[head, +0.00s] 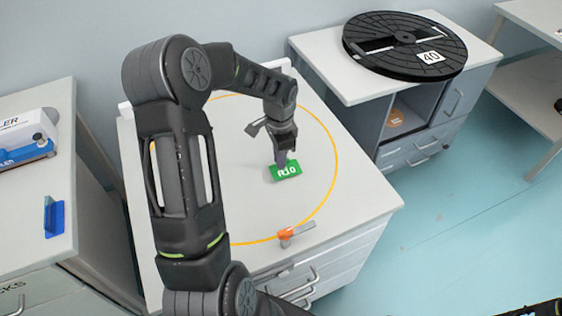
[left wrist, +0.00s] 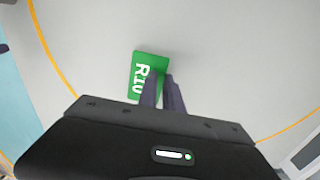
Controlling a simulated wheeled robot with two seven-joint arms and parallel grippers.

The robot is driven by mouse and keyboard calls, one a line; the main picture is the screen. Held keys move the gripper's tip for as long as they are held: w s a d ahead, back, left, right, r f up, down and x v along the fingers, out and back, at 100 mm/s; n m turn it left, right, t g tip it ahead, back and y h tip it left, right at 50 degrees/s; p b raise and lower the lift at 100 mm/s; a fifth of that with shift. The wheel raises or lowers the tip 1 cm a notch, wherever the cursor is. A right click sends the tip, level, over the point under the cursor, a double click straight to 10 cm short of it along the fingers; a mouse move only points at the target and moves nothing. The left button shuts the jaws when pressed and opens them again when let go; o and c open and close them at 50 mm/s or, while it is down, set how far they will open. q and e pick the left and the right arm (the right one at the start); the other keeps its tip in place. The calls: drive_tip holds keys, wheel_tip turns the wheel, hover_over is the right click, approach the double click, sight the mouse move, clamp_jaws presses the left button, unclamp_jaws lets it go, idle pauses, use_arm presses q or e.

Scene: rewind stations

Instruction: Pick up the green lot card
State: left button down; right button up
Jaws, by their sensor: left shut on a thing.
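The green lot card (head: 287,172) is marked R10 and is at the top of the white cabinet, inside the yellow ring. My left gripper (head: 282,160) points down at the card's upper edge and is shut on it. In the left wrist view the card (left wrist: 145,72) is at the tips of the two narrow fingers (left wrist: 163,85), which cover its lower right part. I cannot tell whether the card is clear of the surface.
An orange and grey item (head: 290,234) sits at the ring's front edge. A black reel (head: 405,45) marked 40 lies on the cabinet at right. A blue holder (head: 54,217) and a box (head: 25,135) stand on the left cabinet. The ring's interior is otherwise clear.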

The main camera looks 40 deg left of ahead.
use_arm(q)
wheel_tip(320, 180, up, 9)
idle(0.3)
idle(0.6)
